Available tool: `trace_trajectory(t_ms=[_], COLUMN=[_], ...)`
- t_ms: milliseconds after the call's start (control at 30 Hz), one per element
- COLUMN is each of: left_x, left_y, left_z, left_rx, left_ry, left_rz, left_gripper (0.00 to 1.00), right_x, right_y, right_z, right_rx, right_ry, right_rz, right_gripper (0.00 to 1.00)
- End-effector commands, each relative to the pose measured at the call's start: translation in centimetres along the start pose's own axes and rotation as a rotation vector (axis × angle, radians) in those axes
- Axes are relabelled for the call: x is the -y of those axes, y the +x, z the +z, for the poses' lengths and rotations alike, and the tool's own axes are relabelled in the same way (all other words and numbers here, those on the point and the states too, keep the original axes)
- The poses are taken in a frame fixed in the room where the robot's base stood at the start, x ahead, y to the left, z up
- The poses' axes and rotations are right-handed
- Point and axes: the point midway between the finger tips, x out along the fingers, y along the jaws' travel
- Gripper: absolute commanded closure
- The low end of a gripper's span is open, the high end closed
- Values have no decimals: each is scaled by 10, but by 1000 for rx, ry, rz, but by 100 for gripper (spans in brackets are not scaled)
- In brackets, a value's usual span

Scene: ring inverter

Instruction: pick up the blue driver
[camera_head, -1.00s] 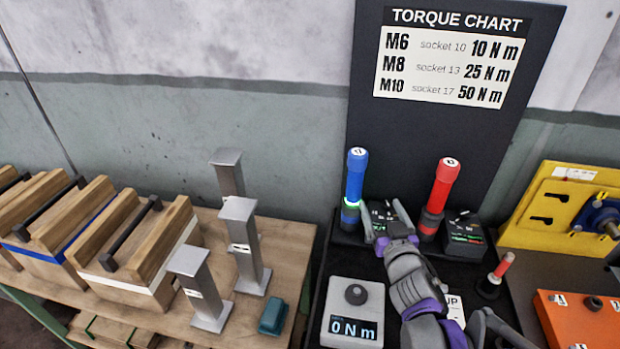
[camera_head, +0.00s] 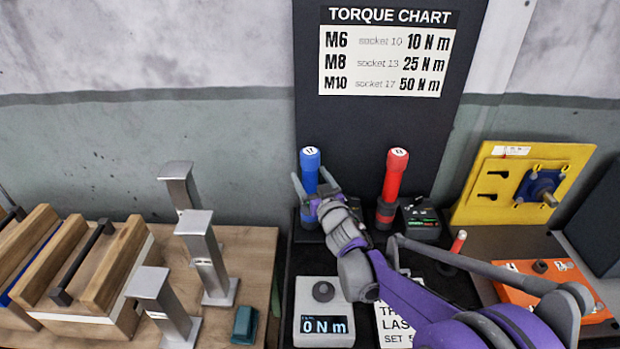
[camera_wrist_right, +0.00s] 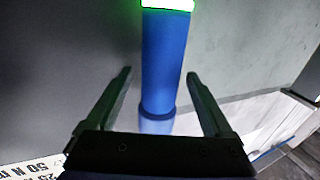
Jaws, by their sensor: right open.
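The blue driver (camera_head: 309,165) stands upright in front of the dark chart board, its top marked 17. My right gripper (camera_head: 312,180) is at the driver, with one finger showing on each side of its blue body. In the right wrist view the blue driver (camera_wrist_right: 165,65) runs between the two open fingers of my right gripper (camera_wrist_right: 160,90), with gaps on both sides. A green glow shows at the driver's end there. The lower part of the driver is partly hidden by my gripper in the head view. My left gripper is not in view.
A red driver (camera_head: 394,175) marked 13 stands to the right, beside a small dark charger box (camera_head: 421,222). A grey torque display (camera_head: 323,318) reads 0 N m in front. Metal posts (camera_head: 205,258) and wooden boxes (camera_head: 90,265) stand left.

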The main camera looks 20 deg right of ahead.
Motion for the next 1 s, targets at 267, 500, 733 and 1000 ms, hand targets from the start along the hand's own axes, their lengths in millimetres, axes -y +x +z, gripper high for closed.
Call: trace_trajectory(t_ms=[267, 500, 733, 1000], left_x=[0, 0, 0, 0], left_y=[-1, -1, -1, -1], left_z=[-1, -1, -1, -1], left_rx=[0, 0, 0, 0], left_ry=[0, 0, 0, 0], left_rz=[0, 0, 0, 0], left_gripper=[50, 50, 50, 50], right_x=[0, 0, 0, 0], right_y=[7, 7, 7, 6], right_z=[0, 0, 0, -1], right_rx=[1, 1, 1, -1], right_ry=[1, 0, 0, 1], right_rz=[1, 1, 1, -1], right_gripper=[14, 50, 91, 100])
